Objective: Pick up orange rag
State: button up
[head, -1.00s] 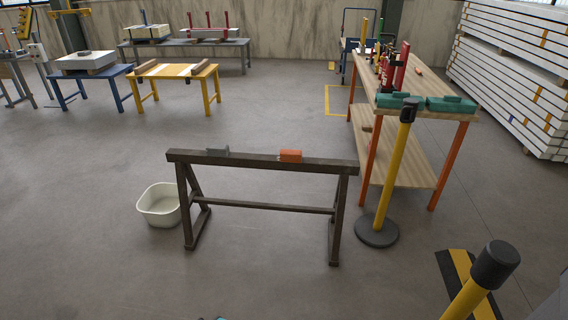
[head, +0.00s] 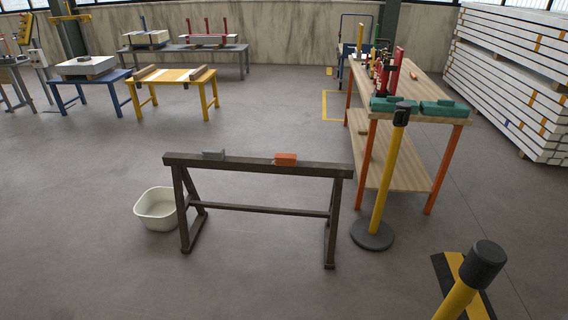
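The orange rag (head: 286,158) is a small folded block shape. It lies on the top beam of a dark sawhorse-like frame (head: 262,168), right of the beam's middle. A grey folded piece (head: 213,154) lies on the same beam to its left, with a clear gap between them. My gripper does not show in the head view.
A white tub (head: 156,211) stands on the floor by the frame's left leg. A yellow post (head: 390,180) with a round base stands to the right, before a wooden workbench (head: 412,170). Another yellow post (head: 470,280) is near front right. Floor before the frame is clear.

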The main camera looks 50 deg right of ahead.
aim_at(288, 159)
jog(key=z, duration=0.05)
jog(key=i, duration=0.95)
jog(key=u, duration=0.05)
